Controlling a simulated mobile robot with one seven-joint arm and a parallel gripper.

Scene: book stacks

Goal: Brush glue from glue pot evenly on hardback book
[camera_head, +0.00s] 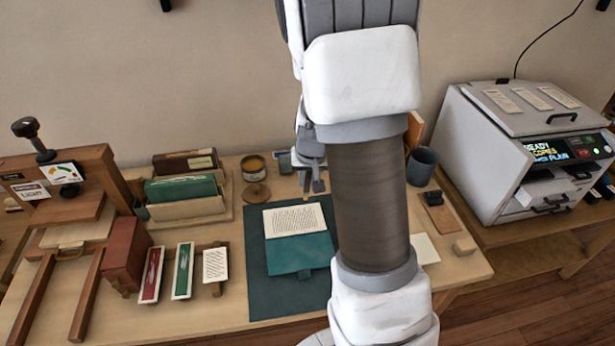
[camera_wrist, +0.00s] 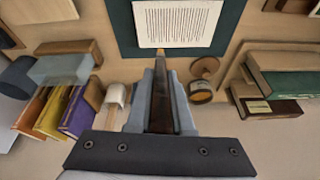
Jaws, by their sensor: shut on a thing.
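The hardback book (camera_head: 288,257) lies open on a dark green mat (camera_head: 257,305), with a printed white page at the back and a teal cover at the front. In the wrist view its page (camera_wrist: 178,22) is at the top. My gripper (camera_head: 314,186) is shut on a brush (camera_wrist: 160,112) with a dark handle, held between the fingers in the wrist view. The brush's tan tip (camera_wrist: 160,52) points toward the page's edge; I cannot tell whether it touches. The glue pot (camera_head: 253,167) stands open left of my gripper; it also shows in the wrist view (camera_wrist: 201,92).
A round wooden lid (camera_head: 257,192) lies in front of the pot. Green books in a rack (camera_head: 181,188) and a wooden press (camera_head: 85,190) stand left. A grey cup (camera_head: 421,166) and a copier (camera_head: 525,150) are right. My arm hides part of the table.

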